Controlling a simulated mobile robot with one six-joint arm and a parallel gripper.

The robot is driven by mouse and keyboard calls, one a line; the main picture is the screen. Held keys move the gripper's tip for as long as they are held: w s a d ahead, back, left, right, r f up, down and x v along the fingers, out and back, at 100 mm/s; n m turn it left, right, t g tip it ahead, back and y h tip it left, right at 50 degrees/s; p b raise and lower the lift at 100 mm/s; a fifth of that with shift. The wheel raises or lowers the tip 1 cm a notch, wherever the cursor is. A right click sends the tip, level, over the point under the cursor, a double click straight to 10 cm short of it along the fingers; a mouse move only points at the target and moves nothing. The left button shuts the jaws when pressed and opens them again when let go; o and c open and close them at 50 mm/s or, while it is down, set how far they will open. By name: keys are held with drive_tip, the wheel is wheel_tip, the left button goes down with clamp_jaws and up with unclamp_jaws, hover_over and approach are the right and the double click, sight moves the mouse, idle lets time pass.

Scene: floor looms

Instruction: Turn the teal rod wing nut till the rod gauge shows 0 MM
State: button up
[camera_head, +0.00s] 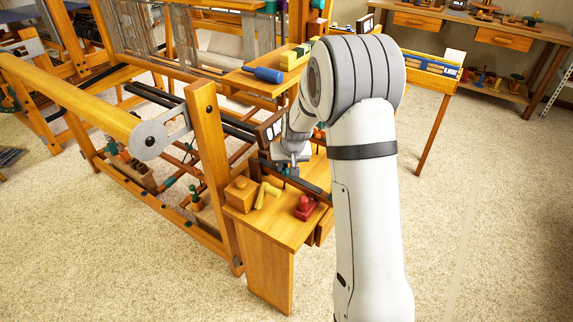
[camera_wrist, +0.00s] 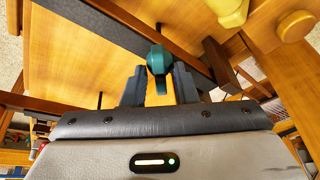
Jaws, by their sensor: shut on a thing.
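The teal wing nut (camera_wrist: 158,60) shows in the wrist view, between the tips of my two dark fingers, with one wing pointing down toward my palm. My gripper (camera_wrist: 160,76) is shut on it.
The small side table (camera_head: 262,226) carries a wooden block (camera_head: 240,190), a yellow piece (camera_head: 267,193) and a red piece (camera_head: 306,206) close to my gripper. A loom post (camera_head: 212,160) stands to the left. A shelf with a blue-handled tool (camera_head: 262,74) is above. Carpet is clear in front.

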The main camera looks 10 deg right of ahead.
drive_tip(key=o, duration=0.7)
drive_tip(key=shift+c, duration=0.2)
drive_tip(key=p+v, duration=0.1)
drive_tip(key=v, duration=0.7)
